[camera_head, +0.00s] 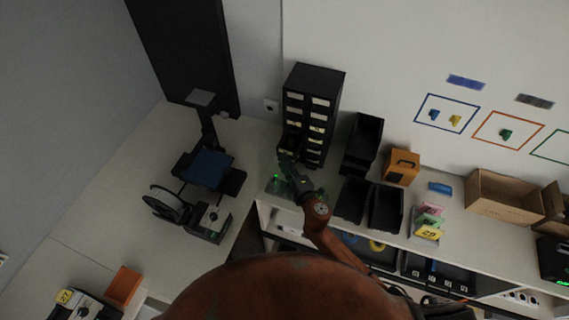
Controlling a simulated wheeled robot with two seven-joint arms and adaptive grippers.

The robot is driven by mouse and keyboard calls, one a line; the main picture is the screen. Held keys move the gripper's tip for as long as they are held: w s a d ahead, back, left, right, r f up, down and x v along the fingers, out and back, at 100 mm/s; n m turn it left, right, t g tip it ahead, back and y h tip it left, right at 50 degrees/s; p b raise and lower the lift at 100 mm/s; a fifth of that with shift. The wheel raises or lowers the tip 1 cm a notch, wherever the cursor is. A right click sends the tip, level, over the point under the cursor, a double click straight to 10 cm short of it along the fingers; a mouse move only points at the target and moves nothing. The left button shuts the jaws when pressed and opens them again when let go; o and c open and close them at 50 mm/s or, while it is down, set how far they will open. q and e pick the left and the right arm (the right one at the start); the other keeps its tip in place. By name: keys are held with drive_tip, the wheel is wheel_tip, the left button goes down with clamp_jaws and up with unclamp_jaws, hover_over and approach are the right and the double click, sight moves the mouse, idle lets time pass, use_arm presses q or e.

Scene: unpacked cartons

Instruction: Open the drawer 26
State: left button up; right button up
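The black drawer cabinet (322,82) stands on the bench against the wall, with two columns of small drawers bearing pale and yellowish labels. The labels are too small to read, so I cannot tell which drawer is 26. My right gripper (286,164) is at the lower left of the cabinet front, by the lowest left drawers, and covers part of them. A drawer there seems to stand out a little from the front. Whether the fingers touch it, and whether they are open or shut, is too small and dark to tell. My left gripper is not in view.
Black open bins (364,138) stand right of the cabinet, with an orange box (402,166) and numbered cards (428,222) beyond. A cardboard box (503,197) is farther right. A black device with a blue plate (207,168) stands to the left.

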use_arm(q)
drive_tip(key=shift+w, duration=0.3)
use_arm(e)
drive_tip(key=v, duration=1.2)
